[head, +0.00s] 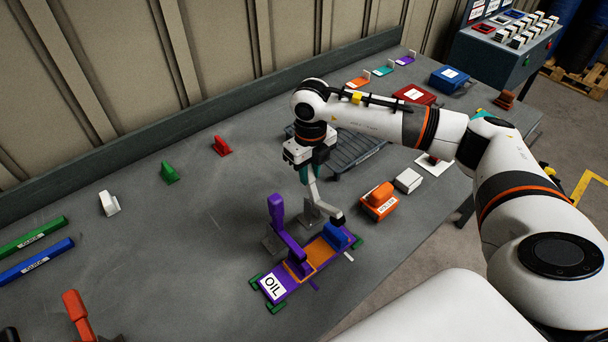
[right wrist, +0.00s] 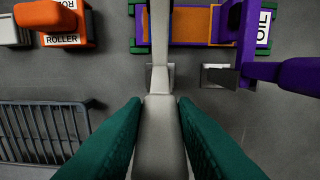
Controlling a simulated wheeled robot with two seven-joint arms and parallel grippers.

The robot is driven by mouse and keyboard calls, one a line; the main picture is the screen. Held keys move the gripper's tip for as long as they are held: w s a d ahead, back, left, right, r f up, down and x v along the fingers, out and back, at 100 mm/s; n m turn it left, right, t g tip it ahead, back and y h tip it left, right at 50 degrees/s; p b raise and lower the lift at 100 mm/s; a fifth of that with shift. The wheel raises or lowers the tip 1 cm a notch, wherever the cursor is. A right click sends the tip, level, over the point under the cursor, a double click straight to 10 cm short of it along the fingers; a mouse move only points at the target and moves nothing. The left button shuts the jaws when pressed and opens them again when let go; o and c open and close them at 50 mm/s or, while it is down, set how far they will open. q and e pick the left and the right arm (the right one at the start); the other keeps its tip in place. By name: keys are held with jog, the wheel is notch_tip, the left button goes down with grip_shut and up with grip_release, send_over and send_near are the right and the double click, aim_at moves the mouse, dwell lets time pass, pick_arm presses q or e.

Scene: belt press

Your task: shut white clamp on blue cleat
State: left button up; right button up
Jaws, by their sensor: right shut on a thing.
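The white clamp (head: 313,194) stands at the far side of a purple and orange plate (head: 320,253). Its raised handle (right wrist: 160,125) is between the green fingers of my right gripper (head: 309,172), which is shut on it. The clamp's arm reaches toward the blue cleat (head: 335,236) on the plate's right part. The arm's dark tip (head: 338,221) shows just above the cleat; whether they touch I cannot tell. My left gripper is not in view.
A purple clamp (head: 277,214) stands beside the plate's left part, near the OIL label (head: 272,287). An orange roller block (head: 379,202) and a white block (head: 408,181) lie to the right. A dark rack (head: 355,152) is behind.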

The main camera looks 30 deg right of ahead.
jog(key=shift+s+d, duration=0.15)
jog(key=shift+s, duration=0.7)
jog(key=shift+s+d, duration=0.1)
jog(key=shift+s, duration=0.7)
jog(key=shift+w, duration=0.1)
jog(key=o, duration=0.7)
jog(key=shift+w, duration=0.1)
notch_tip(320, 180, up, 7)
jog(key=p, duration=0.3)
jog(key=shift+p, duration=0.4)
jog(key=shift+f, duration=0.1)
